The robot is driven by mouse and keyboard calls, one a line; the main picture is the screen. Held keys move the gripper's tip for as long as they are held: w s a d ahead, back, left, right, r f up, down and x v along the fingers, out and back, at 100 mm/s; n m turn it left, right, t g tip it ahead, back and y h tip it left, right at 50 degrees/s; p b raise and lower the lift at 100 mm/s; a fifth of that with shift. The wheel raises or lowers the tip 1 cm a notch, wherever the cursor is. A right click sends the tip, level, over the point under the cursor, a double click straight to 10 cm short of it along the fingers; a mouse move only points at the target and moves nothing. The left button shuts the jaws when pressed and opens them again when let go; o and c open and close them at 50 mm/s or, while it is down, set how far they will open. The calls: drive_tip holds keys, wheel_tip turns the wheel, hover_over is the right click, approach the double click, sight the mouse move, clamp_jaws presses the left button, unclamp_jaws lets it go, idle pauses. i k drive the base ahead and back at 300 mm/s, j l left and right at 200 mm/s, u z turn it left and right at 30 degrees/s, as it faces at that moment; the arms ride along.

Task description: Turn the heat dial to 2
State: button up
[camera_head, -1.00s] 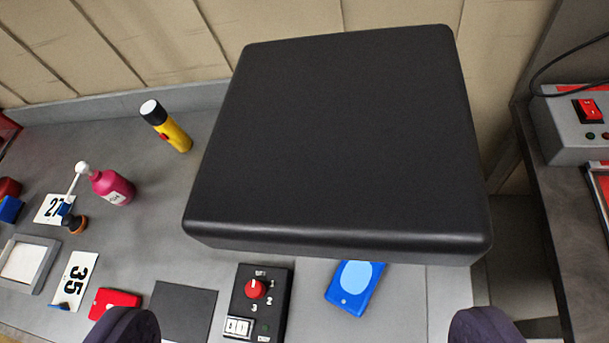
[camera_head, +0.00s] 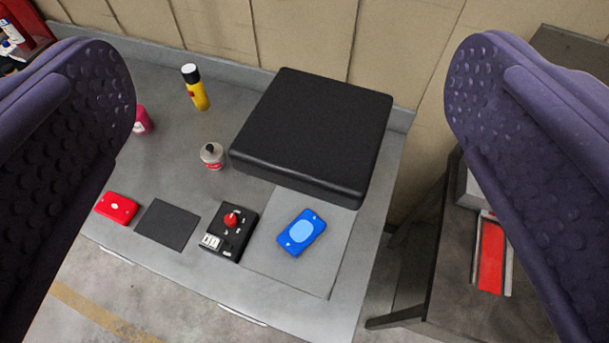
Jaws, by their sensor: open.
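The heat dial is a red knob (camera_head: 232,219) on a small black control box (camera_head: 224,241) near the front edge of the grey bench. Its markings are too small here to read the setting. A white label block sits on the box's lower left corner. My gripper (camera_head: 291,150) is wide open, with one dark purple padded finger at each side of the view. Nothing is between the fingertips in contact, and the box lies well beyond them on the bench.
A large black box-like block (camera_head: 315,130) stands behind the dial box. A blue card-like object (camera_head: 302,232) lies to its right, a dark square pad (camera_head: 168,224) and a red object (camera_head: 117,208) to its left.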

sight(231, 219)
drive_tip(key=i+j, duration=0.25)
drive_tip(key=i+j+z, duration=0.1)
drive_tip(key=j, duration=0.35)
drive_tip(key=i+j, duration=0.3)
